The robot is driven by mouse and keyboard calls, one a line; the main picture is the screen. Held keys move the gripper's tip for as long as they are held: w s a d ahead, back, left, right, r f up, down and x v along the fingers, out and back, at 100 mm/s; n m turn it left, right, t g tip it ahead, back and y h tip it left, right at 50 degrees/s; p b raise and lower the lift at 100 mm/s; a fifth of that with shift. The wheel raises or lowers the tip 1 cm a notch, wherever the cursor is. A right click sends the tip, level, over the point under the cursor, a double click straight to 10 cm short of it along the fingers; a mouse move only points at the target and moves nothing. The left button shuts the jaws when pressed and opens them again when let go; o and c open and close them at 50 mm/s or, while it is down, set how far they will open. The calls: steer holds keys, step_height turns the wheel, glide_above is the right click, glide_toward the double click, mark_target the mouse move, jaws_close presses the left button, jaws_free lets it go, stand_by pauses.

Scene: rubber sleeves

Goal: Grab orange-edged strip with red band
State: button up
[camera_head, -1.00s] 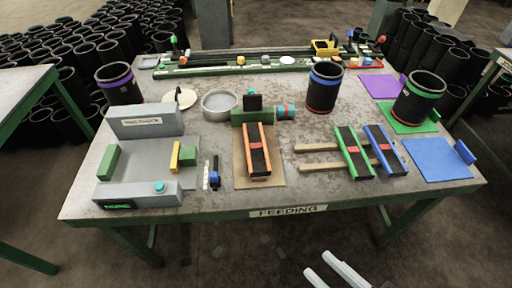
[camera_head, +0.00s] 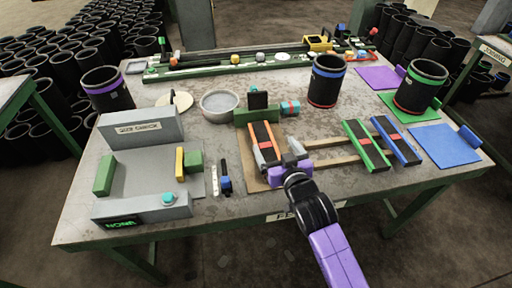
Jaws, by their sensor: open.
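The orange-edged strip (camera_head: 258,131) is black with a red band across its middle and lies on a tan board on the table. My gripper (camera_head: 281,155), with grey fingers and a purple body, is over the strip's near end and its right side. The fingers are apart, and I see nothing held in them. They hide the strip's near end, and I cannot tell whether they touch it.
A green-edged strip (camera_head: 366,146) and a blue-edged strip (camera_head: 396,141) lie to the right on wooden bars. A grey fixture (camera_head: 135,186) stands at left. A green block (camera_head: 256,115) is behind the orange strip. Black sleeves (camera_head: 326,85) stand further back.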

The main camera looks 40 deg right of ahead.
steer(key=g, duration=0.2)
glide_toward(266, 147)
steer(key=shift+w+d+f+m, duration=0.15)
steer(key=shift+w+d+m, duration=0.15)
steer(key=shift+w+d, duration=0.35)
steer(key=shift+s+d+f, duration=0.15)
steer(key=shift+d+f, duration=0.05)
steer(key=shift+w+a+p+x, duration=0.15)
steer(key=shift+p+x, duration=0.15)
steer(key=shift+x, duration=1.55)
steer(key=shift+w+a+p+x, duration=0.15)
steer(key=shift+p+x, duration=0.1)
steer(key=shift+x, duration=1.65)
steer(key=shift+s+r, duration=0.1)
steer(key=c, duration=1.5)
